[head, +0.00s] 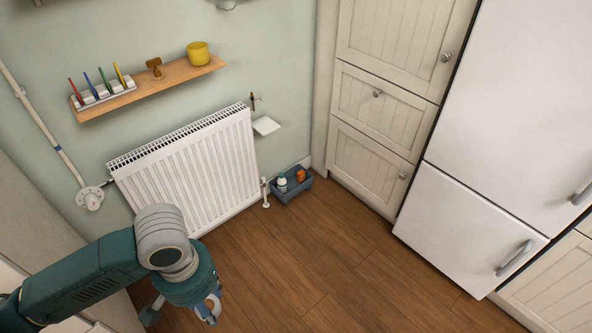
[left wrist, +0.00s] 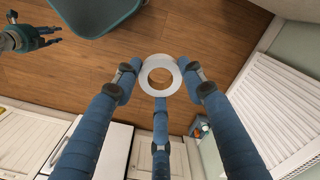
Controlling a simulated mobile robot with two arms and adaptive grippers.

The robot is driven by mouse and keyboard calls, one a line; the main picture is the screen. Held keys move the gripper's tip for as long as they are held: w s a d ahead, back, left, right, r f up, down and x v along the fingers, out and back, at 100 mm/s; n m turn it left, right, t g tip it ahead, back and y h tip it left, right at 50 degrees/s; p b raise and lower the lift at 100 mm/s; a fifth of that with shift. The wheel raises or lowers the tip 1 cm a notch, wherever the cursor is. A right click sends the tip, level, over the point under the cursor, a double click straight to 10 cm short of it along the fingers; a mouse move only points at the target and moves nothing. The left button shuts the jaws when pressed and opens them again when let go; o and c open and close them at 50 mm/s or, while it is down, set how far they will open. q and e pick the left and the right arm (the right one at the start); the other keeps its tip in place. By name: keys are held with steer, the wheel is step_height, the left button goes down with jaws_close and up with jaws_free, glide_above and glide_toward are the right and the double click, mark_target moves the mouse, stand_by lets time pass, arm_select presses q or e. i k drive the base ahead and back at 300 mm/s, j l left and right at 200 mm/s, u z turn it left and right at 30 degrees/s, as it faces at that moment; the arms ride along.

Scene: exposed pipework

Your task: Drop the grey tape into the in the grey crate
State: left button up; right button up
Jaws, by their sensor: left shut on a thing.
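The grey tape (left wrist: 145,76), a pale ring, is held at the fingertips of my left gripper (left wrist: 160,80) in the left wrist view. The fingers are shut on it. The grey crate (head: 294,194) stands on the floor by the wall, right of the radiator, well apart from the gripper. It holds a white-and-green bottle (head: 282,184) and an orange item (head: 300,176). My right gripper (left wrist: 48,37) shows at the wrist view's upper left, empty with fingers apart.
A white radiator (head: 190,165) and its pipe valve (head: 265,192) stand just left of the crate. A small white shelf (head: 266,125) is above. Cabinets (head: 365,165) and a fridge (head: 480,205) line the right. The wooden floor (head: 310,260) in front is clear.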

mark_target(290, 187)
steer(key=i+l+u, duration=0.1)
steer(key=i+l, duration=0.6)
steer(key=i, duration=0.25)
steer(key=i+l+u, duration=0.1)
steer(key=i+l, duration=0.65)
steer(key=i, duration=0.15)
